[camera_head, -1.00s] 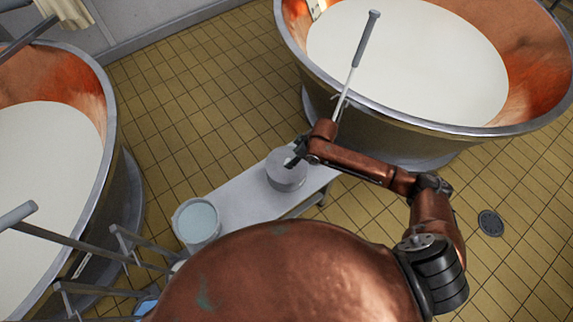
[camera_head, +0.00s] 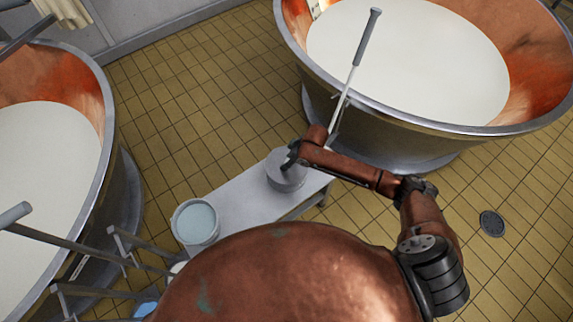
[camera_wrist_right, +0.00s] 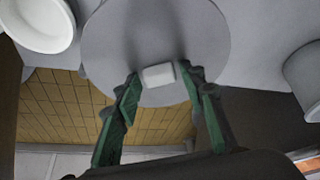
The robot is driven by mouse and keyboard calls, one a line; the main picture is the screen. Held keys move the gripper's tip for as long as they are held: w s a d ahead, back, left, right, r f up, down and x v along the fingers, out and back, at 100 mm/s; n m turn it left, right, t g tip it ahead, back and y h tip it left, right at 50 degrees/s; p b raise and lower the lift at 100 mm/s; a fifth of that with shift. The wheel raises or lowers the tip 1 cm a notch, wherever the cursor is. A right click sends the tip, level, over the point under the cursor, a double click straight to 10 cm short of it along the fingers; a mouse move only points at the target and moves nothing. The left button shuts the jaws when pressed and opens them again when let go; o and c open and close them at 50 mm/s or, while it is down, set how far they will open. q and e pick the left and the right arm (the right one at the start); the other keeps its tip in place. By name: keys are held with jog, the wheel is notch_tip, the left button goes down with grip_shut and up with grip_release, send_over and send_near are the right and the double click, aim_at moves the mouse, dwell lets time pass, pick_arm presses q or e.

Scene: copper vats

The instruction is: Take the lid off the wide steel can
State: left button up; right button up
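The wide steel can (camera_head: 287,184) stands on a pale bench in the head view, with its lid (camera_head: 275,161) on top. In the right wrist view the lid (camera_wrist_right: 208,35) is a broad grey disc with a small whitish knob (camera_wrist_right: 158,76). My right gripper (camera_head: 289,165) is over the can. Its green fingers (camera_wrist_right: 158,74) are open, one on each side of the knob, with slight gaps showing. Contact with the lid cannot be told. My left gripper is in neither view.
A bucket (camera_head: 197,223) with pale contents stands on the bench (camera_head: 240,203) left of the can. A copper vat (camera_head: 420,120) with a long-handled tool (camera_head: 357,62) stands behind, another vat (camera_head: 50,130) at left. The wrist view shows a white bowl (camera_wrist_right: 38,22) and a grey vessel (camera_wrist_right: 305,75).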

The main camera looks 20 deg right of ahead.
jog(key=c, duration=0.8)
jog(key=shift+r, duration=0.1)
jog(key=shift+c, duration=0.2)
